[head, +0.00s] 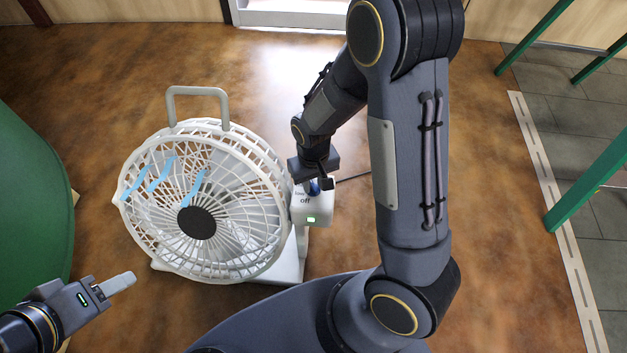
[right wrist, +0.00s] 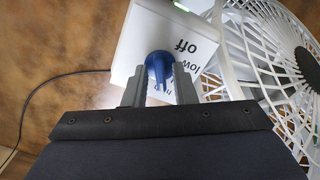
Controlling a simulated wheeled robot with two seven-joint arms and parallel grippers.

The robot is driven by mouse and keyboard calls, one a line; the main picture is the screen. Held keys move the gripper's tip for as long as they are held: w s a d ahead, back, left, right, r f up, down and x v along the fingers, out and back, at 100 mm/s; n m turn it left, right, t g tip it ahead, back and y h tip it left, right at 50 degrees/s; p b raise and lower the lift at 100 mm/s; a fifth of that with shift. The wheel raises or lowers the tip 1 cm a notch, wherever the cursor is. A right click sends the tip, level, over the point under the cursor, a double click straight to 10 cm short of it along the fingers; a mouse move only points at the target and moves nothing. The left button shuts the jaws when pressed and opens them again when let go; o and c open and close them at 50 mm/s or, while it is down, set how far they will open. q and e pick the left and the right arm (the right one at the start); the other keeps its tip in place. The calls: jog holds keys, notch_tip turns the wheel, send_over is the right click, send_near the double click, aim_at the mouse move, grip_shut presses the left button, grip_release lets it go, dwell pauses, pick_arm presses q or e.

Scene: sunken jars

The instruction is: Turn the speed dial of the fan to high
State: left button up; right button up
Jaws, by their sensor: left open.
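The white fan (head: 222,262) stands on the floor at centre left, with its control box (head: 314,210) on its right side. The box bears the word "off" and a lit green light. The blue speed dial (head: 313,187) is on the box, mostly hidden by my right gripper (head: 323,180) in the head view. In the right wrist view, the dial (right wrist: 160,66) sits between the fingers of my right gripper (right wrist: 161,84), which appear to press its sides. "off" and part of "low" show upside down there. My left gripper (head: 118,285) is open and empty, left of the fan's base.
Light blue ribbons (head: 160,174) hang on the fan's front grille. A dark cord (head: 353,178) runs right from the box. A green rounded object (head: 35,190) is at far left, and green posts (head: 590,185) stand at right. Brown floor around the fan is clear.

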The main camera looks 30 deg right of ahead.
aim_at(313, 185)
jog(key=shift+o, duration=0.5)
jog(key=shift+r, duration=0.1)
notch_tip(313, 185, up, 6)
jog(key=p, duration=0.2)
jog(key=shift+r+p, duration=0.15)
jog(key=shift+p, duration=0.25)
jog(key=shift+r, duration=0.6)
